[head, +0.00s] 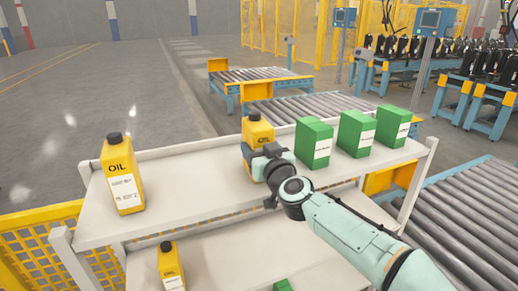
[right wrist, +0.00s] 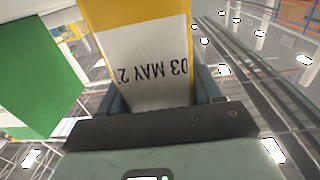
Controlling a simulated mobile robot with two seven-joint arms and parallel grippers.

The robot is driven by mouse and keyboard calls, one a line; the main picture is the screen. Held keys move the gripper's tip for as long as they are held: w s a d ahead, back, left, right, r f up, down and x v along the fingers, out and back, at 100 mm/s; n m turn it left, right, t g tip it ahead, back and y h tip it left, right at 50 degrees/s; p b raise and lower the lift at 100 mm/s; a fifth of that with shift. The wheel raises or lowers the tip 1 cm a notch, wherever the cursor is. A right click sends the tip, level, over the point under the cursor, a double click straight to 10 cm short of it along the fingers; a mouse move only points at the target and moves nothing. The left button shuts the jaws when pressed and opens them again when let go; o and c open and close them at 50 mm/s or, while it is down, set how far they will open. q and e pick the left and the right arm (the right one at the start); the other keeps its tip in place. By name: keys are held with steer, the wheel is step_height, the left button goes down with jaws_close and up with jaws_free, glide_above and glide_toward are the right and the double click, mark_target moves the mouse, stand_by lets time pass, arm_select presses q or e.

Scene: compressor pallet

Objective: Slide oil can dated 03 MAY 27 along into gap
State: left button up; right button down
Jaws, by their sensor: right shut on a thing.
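My right gripper (head: 264,160) comes in from the right and is shut on a yellow oil can (head: 258,130) on the top shelf (head: 200,192). In the right wrist view the can (right wrist: 135,18) stands between the fingers, and its white label reads upside down "03 MAY 2", the last part cut off. The can looks upright; whether its base touches the shelf is hidden by my gripper. Another yellow oil can (head: 122,175) stands at the shelf's left end. A wide bare stretch lies between the two cans. My left gripper is not in view.
Green boxes (head: 313,144), (head: 356,134), (head: 390,126) stand in a row right of the held can. The shelf has a raised back edge. A lower shelf (head: 225,260) holds another yellow can (head: 171,268) and part of a green item (head: 284,286). Roller conveyors (head: 470,215) lie right.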

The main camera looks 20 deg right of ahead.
steer(key=shift+c, duration=0.6)
jaws_free()
steer(key=shift+s, duration=0.15)
steer(key=shift+s, duration=0.4)
steer(key=s, duration=1.2)
steer(key=shift+s+d+b, duration=0.2)
steer(key=shift+d+b, duration=0.05)
steer(key=shift+b, duration=0.2)
